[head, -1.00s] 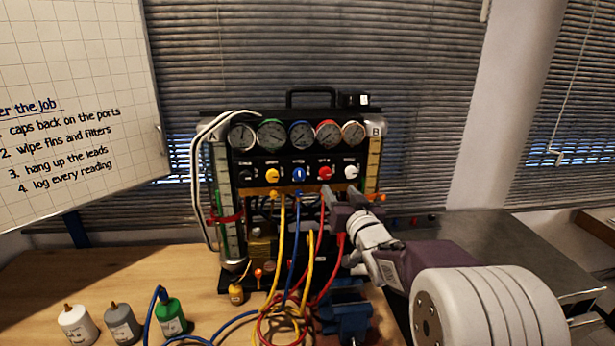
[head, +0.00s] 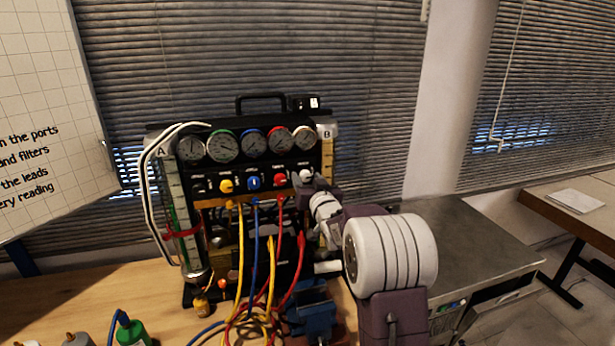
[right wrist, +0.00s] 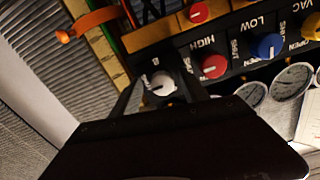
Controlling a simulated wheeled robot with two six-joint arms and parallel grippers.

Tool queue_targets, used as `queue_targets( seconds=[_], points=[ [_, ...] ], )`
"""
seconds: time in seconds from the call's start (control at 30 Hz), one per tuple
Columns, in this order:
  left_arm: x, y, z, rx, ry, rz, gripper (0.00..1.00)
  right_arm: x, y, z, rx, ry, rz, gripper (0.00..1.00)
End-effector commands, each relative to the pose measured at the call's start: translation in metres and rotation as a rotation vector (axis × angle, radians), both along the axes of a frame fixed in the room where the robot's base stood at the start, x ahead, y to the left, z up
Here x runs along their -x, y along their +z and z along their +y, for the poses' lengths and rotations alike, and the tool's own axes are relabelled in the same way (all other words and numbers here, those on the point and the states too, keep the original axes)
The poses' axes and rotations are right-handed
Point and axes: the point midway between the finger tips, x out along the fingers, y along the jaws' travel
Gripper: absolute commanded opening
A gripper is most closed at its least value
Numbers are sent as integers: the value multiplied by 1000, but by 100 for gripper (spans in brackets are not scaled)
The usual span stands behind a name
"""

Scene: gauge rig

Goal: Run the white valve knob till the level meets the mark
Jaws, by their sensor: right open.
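The white valve knob (head: 306,174) is the rightmost of the knob row on the black gauge rig (head: 245,121). In the right wrist view the white knob (right wrist: 161,84) lies between the two fingers of my open right gripper (right wrist: 163,92). I cannot tell whether the fingers touch it. In the head view my right gripper (head: 308,182) is at the knob and partly covers it. Tube A (head: 176,215), with green in it, stands at the rig's left. Tube B (head: 327,155) at the right is largely hidden by my arm. The level and mark are too small to read. My left gripper is not in view.
Red (head: 280,180), blue (head: 253,182) and yellow (head: 226,186) knobs sit to the left of the white one. Coloured hoses (head: 240,260) hang in front of the rig. A green bottle (head: 132,333) stands on the bench front. A grey-topped cabinet (head: 460,245) is at the right.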

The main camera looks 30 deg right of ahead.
Motion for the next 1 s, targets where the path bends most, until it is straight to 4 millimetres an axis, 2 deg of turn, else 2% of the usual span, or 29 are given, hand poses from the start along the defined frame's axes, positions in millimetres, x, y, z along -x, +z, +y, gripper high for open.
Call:
queue_targets(
  seconds=[0.2,0.27,0.4,0.73,1.0],
  points=[
    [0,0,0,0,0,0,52,-1,0,0,0,0,0,52],
    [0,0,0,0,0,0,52,-1,0,0,0,0,0,38],
    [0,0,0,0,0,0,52,-1,0,0,0,0,0,0],
    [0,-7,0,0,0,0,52,0,-2,0,37,0,8,0],
    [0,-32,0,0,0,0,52,0,-5,-1,206,0,46,0]
  ],
)
